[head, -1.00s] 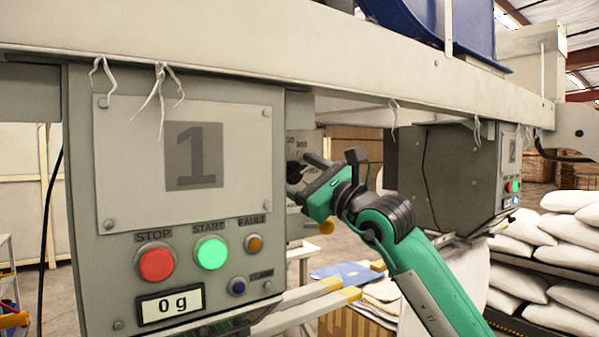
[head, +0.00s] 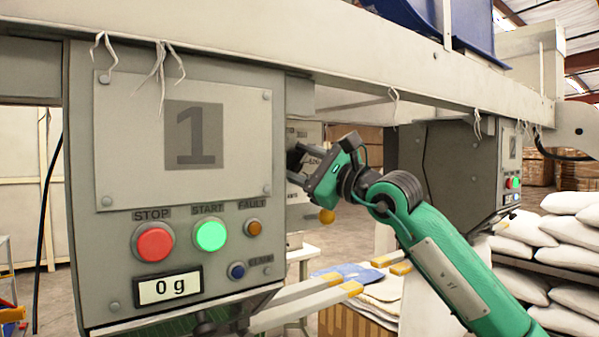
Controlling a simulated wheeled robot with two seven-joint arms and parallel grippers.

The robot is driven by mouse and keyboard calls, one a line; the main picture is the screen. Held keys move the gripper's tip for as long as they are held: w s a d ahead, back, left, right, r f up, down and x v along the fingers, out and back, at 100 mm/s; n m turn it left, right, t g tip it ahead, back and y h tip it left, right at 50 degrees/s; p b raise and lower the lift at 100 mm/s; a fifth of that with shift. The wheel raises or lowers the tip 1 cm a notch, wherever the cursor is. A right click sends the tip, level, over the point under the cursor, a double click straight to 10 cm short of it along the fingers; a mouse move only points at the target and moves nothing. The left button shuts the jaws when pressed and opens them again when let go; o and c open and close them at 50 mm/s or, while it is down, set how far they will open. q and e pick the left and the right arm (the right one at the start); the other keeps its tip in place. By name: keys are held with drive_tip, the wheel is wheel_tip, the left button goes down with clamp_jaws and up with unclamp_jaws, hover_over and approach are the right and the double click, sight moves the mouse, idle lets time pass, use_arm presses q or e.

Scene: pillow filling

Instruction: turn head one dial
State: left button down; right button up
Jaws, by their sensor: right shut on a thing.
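The head one machine (head: 135,120) is a grey box with a large "1" plate on its front. Its side panel (head: 307,132), just right of the box, carries small printed marks. A black dial (head: 296,157) on that side panel is mostly hidden behind my right gripper. My right gripper (head: 303,172), on a green arm from the lower right, is at the dial and shut on it. The dial's pointer setting cannot be read. My left gripper is out of view.
The front has a red STOP button (head: 154,244), a lit green START button (head: 210,235) and a "0 g" display (head: 170,286). Yellow-tipped bars (head: 335,290) reach out below the arm. A second machine (head: 455,170) and stacked white sacks (head: 570,250) stand at right.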

drive_tip(key=shift+n+g, duration=0.5)
drive_tip(key=shift+n, duration=0.8)
drive_tip(key=o, duration=1)
drive_tip(key=shift+c, duration=0.2)
drive_tip(key=shift+b, duration=0.3)
drive_tip(key=shift+s+d+f, duration=0.1)
drive_tip(key=shift+d+f, duration=0.05)
drive_tip(key=shift+d, duration=0.05)
drive_tip(key=b+v, duration=0.6)
drive_tip(key=v, duration=0.7)
drive_tip(key=shift+d+r+b, duration=0.15)
drive_tip(key=shift+r+b, duration=0.05)
drive_tip(key=shift+b, duration=0.2)
drive_tip(key=shift+s, duration=0.1)
